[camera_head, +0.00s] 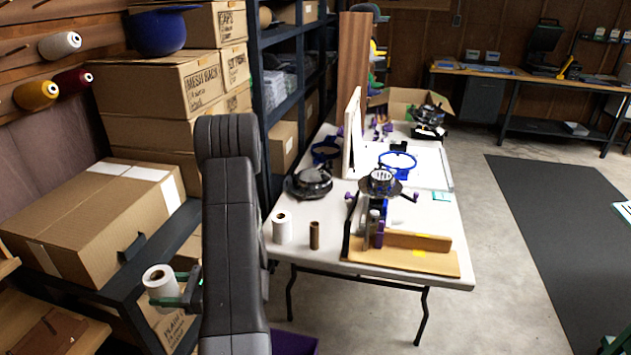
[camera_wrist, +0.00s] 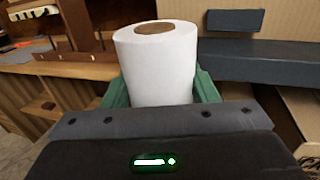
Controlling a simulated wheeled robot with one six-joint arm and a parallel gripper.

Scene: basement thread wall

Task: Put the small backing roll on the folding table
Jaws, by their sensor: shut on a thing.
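My gripper (camera_head: 180,301) is shut on a small white backing roll (camera_head: 160,281), to the left of my arm in the head view. In the wrist view the roll (camera_wrist: 158,65) stands upright between the green fingers of my gripper (camera_wrist: 160,92), its brown core facing up. The roll is beside the dark shelf and apart from the folding table. The white folding table (camera_head: 386,272) is to the right of my arm. A similar white roll (camera_head: 282,228) and a brown core tube (camera_head: 314,235) stand on its near left part.
Embroidery hoops, fixtures and a wooden board (camera_head: 415,258) cover much of the folding table. Its near left corner has some bare room. A large cardboard box (camera_head: 85,225) sits on a dark shelf (camera_head: 150,254) at the left. A dark rack (camera_head: 281,90) stands behind.

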